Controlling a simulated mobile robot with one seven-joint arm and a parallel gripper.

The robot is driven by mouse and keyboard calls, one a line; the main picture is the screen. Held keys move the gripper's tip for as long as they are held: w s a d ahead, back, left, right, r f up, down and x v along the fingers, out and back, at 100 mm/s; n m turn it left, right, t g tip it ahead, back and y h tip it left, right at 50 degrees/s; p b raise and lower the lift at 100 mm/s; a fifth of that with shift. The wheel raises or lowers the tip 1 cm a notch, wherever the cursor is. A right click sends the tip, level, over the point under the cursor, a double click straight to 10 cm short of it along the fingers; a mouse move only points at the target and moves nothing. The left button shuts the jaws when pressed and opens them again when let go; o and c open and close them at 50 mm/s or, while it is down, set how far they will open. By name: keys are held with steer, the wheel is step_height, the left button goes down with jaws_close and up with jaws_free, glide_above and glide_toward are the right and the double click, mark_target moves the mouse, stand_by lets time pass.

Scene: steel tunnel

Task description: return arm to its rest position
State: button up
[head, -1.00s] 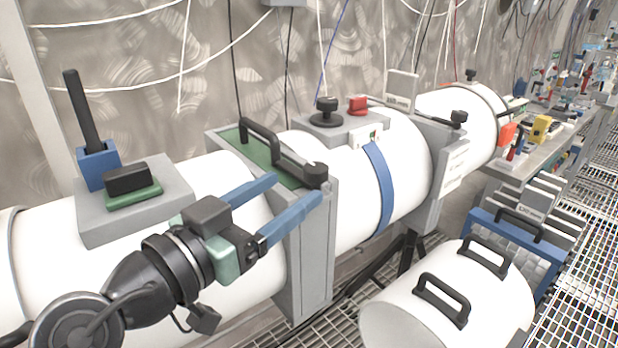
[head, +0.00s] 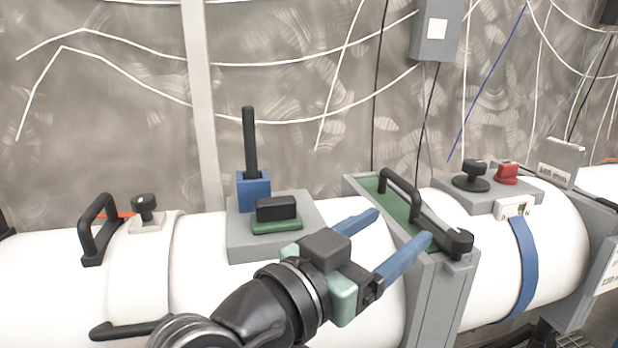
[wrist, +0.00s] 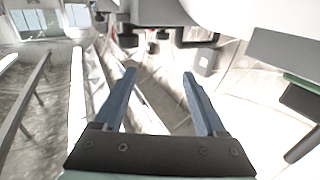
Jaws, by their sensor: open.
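My gripper (head: 388,242) is in the lower middle of the head view, in front of the white pipe (head: 210,290). Its two blue fingers stand wide apart and point to the upper right, toward the grey flange with the green top. Nothing is between them. In the wrist view the open fingers (wrist: 160,88) show bright structure and floor beyond them. My dark arm enters from the bottom edge of the head view.
A grey block (head: 240,238) on the pipe carries a blue holder with a black rod and a green-based black block. The green-topped flange (head: 375,184) with a black handle stands close to the fingertips. A black knob (head: 472,175) and red knob (head: 507,172) are farther right.

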steer(key=s+a+r+n+t+y, duration=0.3)
steer(key=s+r+t+y, duration=0.15)
steer(key=r, duration=0.35)
steer(key=s+a+r+n+t+y, duration=0.3)
steer(key=a+r+n+t+y, duration=0.15)
steer(key=r+t, duration=0.2)
steer(key=s+a+r+n+t+y, duration=0.3)
steer(key=s+r+t+y, duration=0.15)
steer(key=r, duration=0.35)
step_height(320, 180, up, 14)
steer(key=w+p, duration=0.1)
steer(key=p, duration=1.3)
steer(key=shift+w+p, duration=0.3)
steer(key=shift+p, duration=0.05)
steer(key=shift+y, duration=0.25)
steer(key=shift+c, duration=0.2)
